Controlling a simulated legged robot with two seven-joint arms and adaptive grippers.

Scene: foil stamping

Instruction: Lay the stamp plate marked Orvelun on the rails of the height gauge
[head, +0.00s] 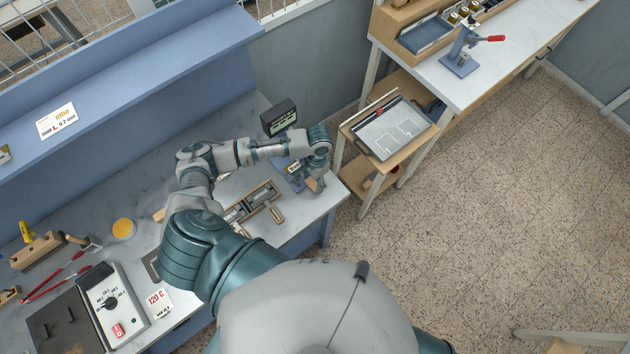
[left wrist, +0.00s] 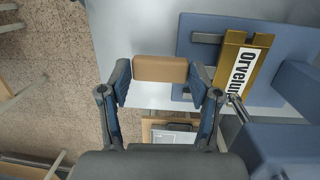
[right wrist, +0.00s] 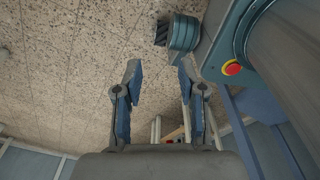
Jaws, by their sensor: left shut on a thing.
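The stamp plate marked Orvelun (left wrist: 233,75) is brass-coloured with a white name label. It lies on the blue base of the height gauge (left wrist: 199,22), where grey bars show at its left edge. I cannot tell how squarely it sits on them. The plate (head: 294,167) and gauge also show in the head view, partly hidden by my left arm. My left gripper (left wrist: 160,78) is shut on a tan block (left wrist: 160,68), to the left of the plate and apart from it. The block (head: 314,184) is near the bench's right end. My right gripper (right wrist: 156,80) is open and empty above the floor.
A brass-edged frame (head: 250,203) lies on the bench left of the gauge. A black display box (head: 279,117) stands behind. A hot plate controller (head: 113,304) and red-handled tongs (head: 55,280) are at the left. A side shelf with a tray (head: 392,130) stands at the right.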

